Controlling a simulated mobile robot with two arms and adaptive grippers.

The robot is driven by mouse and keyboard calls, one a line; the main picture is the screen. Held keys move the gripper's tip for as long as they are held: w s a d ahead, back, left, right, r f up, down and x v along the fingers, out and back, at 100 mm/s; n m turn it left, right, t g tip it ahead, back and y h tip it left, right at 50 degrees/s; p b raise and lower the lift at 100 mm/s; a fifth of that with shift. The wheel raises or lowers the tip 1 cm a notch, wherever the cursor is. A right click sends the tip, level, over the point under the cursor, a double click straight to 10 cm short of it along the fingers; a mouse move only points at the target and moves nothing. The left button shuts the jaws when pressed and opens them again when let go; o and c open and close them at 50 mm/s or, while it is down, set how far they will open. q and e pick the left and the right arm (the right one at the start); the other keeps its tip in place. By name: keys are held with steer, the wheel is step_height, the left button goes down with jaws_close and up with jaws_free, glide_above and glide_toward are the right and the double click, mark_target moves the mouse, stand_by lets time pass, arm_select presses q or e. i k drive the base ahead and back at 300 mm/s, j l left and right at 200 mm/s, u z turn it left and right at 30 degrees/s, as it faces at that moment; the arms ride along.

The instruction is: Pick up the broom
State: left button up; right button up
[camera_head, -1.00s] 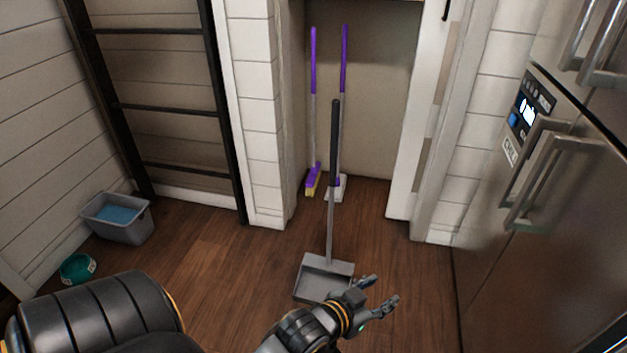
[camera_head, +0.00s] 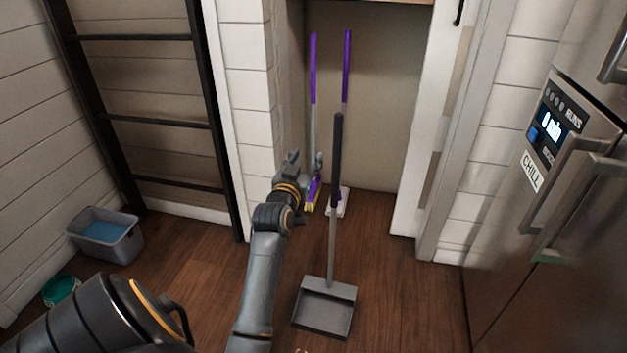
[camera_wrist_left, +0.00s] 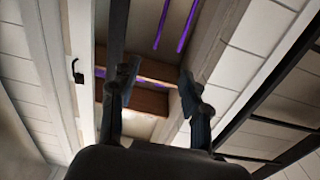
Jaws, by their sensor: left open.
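The broom (camera_head: 313,120) stands upright in the closet alcove, with a purple upper handle, grey lower shaft and a purple head with yellow bristles. My left gripper (camera_head: 306,163) is open and empty, in front of the broom's lower part and partly covering it in the head view. In the left wrist view, which looks upside down, the open fingers (camera_wrist_left: 158,78) show with two purple handles beyond them; the right-hand one seems to be the broom (camera_wrist_left: 187,27). No contact with the broom is visible. My right gripper is not in view.
A second purple-handled tool (camera_head: 346,75) with a pale head stands right of the broom. A long-handled dustpan (camera_head: 325,308) stands upright in front of the alcove. A grey bin (camera_head: 108,240), black ladder (camera_head: 160,120) and steel fridge (camera_head: 560,240) flank the wooden floor.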

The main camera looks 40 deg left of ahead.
mark_target(315, 184)
steer(key=i+j, duration=0.4)
steer(key=j, duration=0.15)
steer(key=i+j, duration=0.45)
steer(key=j, duration=0.15)
steer(key=i+j, duration=0.4)
steer(key=j, duration=0.15)
